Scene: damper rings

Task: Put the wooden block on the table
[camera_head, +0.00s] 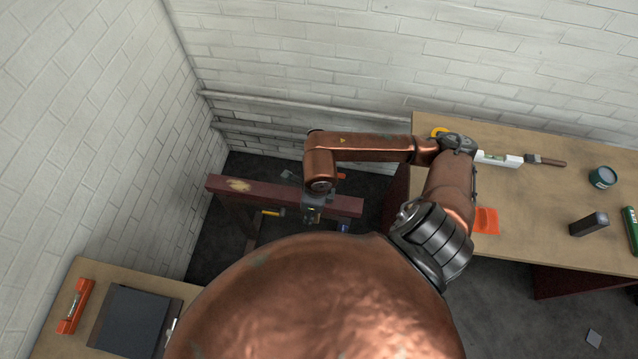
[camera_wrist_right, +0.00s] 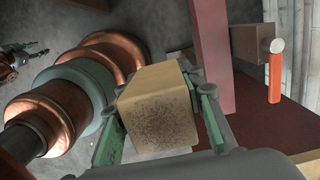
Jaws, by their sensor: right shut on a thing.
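My right gripper (camera_wrist_right: 158,112) is shut on the wooden block (camera_wrist_right: 165,110), a tan block with a dark speckled face, held between its green finger pads. In the head view my right gripper (camera_head: 312,214) hangs by the dark red beam, left of the large table (camera_head: 535,225); the block cannot be made out there. A dark gripper with green tips, apparently my left gripper (camera_wrist_right: 28,54), shows at the upper left of the right wrist view, away from the block; its opening is unclear. It does not show in the head view.
The dark red beam (camera_head: 228,187) lies under my right forearm. A second table (camera_head: 190,291) at lower left holds a dark flat pad (camera_head: 130,320).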

